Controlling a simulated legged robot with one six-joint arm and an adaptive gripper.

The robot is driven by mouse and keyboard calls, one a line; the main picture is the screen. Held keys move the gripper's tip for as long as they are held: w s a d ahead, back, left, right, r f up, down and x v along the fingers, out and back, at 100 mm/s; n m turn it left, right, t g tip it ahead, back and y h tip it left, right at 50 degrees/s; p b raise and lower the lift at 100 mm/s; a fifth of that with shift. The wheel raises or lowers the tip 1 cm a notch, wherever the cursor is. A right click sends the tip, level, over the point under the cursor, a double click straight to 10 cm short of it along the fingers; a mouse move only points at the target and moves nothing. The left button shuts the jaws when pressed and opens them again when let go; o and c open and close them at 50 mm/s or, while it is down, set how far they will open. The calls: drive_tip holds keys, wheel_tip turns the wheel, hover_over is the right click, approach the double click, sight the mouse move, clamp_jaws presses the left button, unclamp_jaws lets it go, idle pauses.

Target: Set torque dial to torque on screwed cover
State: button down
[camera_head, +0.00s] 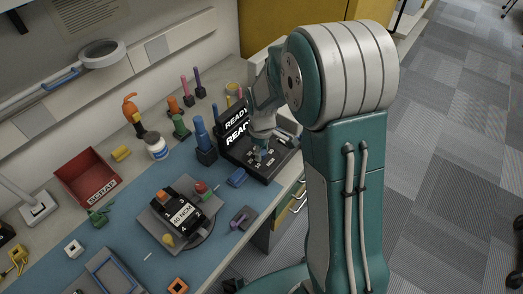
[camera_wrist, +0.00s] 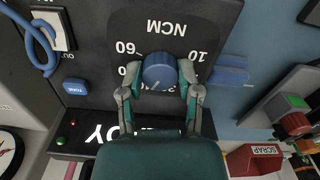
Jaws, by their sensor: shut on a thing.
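The torque dial (camera_wrist: 159,72) is a round blue knob on a black panel marked NCM, with numbers around it including 60 and 10. A small white mark shows near its lower edge in the wrist view; its exact setting is unclear. My gripper (camera_wrist: 159,78) has one finger on each side of the dial and is shut on it. In the head view my gripper (camera_head: 263,148) reaches down onto the black tester (camera_head: 251,170). The screwed cover (camera_head: 187,224) is on a dark unit on the mat, with a label reading 40 NCM.
The tester's screen (camera_head: 236,128) reads READY. A blue block (camera_head: 236,177) lies close to the tester. A red SCRAP bin (camera_head: 82,168) stands at left. Several upright coloured tools line the back of the bench.

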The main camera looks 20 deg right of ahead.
idle(0.4)
drive_tip(key=shift+c, duration=1.5)
unclamp_jaws()
drive_tip(key=shift+w, duration=0.1)
wheel_tip(320, 180, up, 12)
drive_tip(key=shift+f, duration=0.1)
